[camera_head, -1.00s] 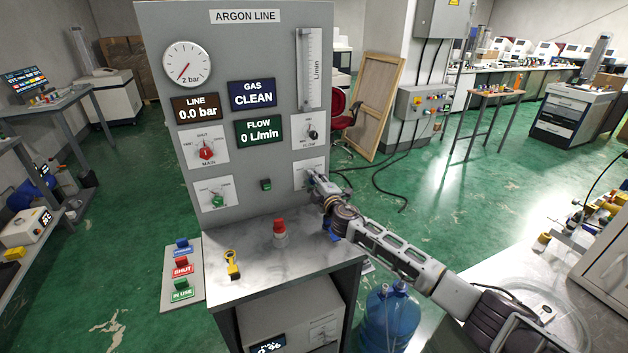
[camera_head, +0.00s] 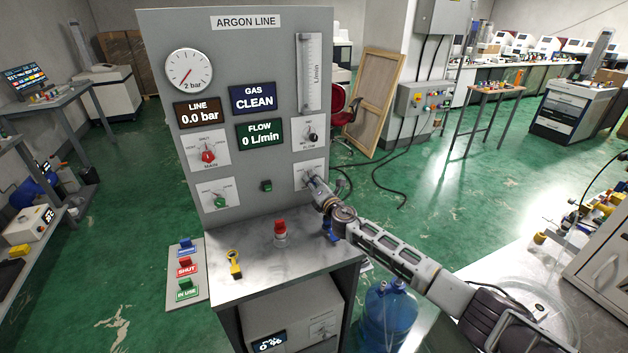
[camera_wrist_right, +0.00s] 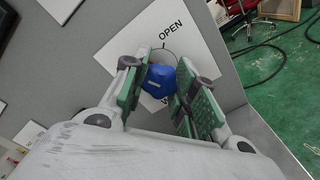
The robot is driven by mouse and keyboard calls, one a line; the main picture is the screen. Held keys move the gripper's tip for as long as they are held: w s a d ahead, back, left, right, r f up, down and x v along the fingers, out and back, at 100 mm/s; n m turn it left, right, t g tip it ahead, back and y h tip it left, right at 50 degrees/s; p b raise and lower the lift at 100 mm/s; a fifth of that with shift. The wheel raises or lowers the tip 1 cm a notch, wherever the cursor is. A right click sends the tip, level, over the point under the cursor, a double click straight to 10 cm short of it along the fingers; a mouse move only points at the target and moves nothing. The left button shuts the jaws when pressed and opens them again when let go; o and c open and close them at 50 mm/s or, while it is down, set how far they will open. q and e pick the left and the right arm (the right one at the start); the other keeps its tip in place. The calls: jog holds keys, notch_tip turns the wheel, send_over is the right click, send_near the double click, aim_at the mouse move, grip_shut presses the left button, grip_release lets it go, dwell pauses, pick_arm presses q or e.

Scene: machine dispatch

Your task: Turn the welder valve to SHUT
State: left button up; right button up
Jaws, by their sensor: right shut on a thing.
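The argon line panel (camera_head: 262,90) stands upright at the centre of the head view. My right gripper (camera_head: 310,177) is at the valve plate (camera_head: 301,169) at the panel's lower right. In the right wrist view my right gripper (camera_wrist_right: 160,92) is shut on a blue valve knob (camera_wrist_right: 161,78), with one green pad on each side. The word OPEN shows on the white plate (camera_wrist_right: 180,35) above the knob. The plate's other lettering is mostly hidden by the fingers. My left gripper is not in view.
A red MAIN knob (camera_head: 208,156) and a green knob (camera_head: 219,201) are on the panel's left. A red button (camera_head: 280,227) and a yellow tag (camera_head: 234,262) are on the bench. A blue water bottle (camera_head: 388,318) stands below my right arm.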

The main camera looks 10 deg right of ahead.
jog(key=shift+f+n+p, duration=0.1)
jog(key=shift+n+p, duration=0.4)
jog(key=shift+n, duration=1.2)
jog(key=o, duration=1.1)
jog(key=shift+c, duration=0.2)
jog(key=shift+s, duration=0.1)
jog(key=shift+v, duration=5.95)
